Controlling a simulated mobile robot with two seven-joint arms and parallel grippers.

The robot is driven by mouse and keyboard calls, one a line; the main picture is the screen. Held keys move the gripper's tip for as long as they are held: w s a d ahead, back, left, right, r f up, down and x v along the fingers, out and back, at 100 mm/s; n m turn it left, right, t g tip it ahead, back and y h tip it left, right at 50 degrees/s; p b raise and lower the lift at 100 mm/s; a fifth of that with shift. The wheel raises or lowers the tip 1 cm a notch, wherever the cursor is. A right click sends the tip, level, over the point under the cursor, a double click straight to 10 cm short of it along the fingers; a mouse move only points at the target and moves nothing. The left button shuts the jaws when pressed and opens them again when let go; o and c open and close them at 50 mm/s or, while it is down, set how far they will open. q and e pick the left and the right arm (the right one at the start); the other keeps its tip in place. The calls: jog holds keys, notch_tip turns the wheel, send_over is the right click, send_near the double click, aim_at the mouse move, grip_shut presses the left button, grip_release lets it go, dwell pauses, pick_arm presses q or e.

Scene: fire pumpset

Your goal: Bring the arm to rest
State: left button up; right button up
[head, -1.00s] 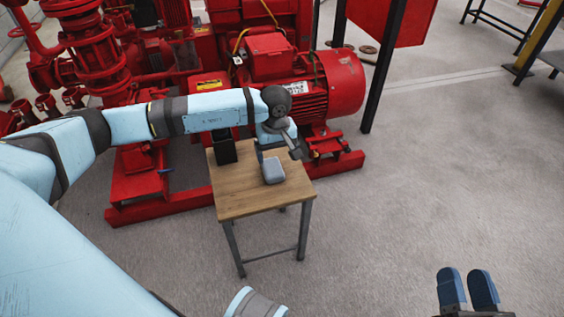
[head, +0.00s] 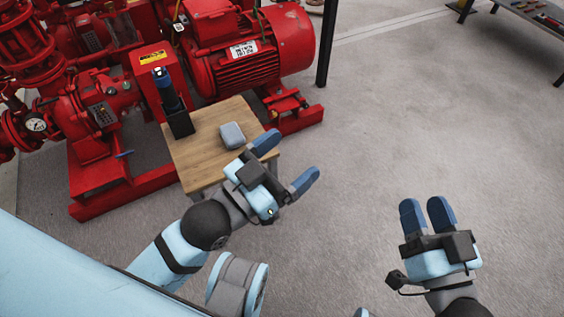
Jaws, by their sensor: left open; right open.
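My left gripper (head: 285,160) is open and empty, with its blue fingertips apart. It is in front of and to the right of the small wooden table (head: 190,158), and one fingertip overlaps the table's right edge in the picture. My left arm is folded back toward the bottom of the view. My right gripper (head: 427,212) is open and empty at the lower right over the bare floor, its two blue fingers pointing away from me.
A grey-blue box-like object (head: 232,135) lies on the table. A black holder (head: 181,123) with a dark, blue-topped tool (head: 165,88) stands at its back left. The red pumpset (head: 245,60) is behind. Open floor (head: 390,120) lies right; a bench (head: 535,25) is far right.

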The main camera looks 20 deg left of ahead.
pick_arm(q)
jog(key=n, duration=0.1)
jog(key=s+f+n, duration=0.1)
jog(key=shift+a+n+g, duration=0.3)
jog(key=shift+n+g, duration=0.1)
jog(key=s+a+r+g+y+p, duration=0.4)
jog(key=a+r+p, duration=0.4)
jog(key=p, duration=3.1)
jog(key=g+y, duration=0.1)
jog(key=y, duration=0.1)
jog(key=shift+r+g+y+p, duration=0.3)
jog(key=shift+g, duration=0.1)
pick_arm(e)
jog(key=s+d+r+g+h, duration=0.4)
jog(key=d+r+g+h, duration=0.1)
jog(key=d+r, duration=0.3)
jog(key=shift+r+g+h, duration=0.3)
jog(key=shift+g+h, duration=0.1)
jog(key=shift+h, duration=0.2)
pick_arm(q)
jog(key=shift+s, duration=0.1)
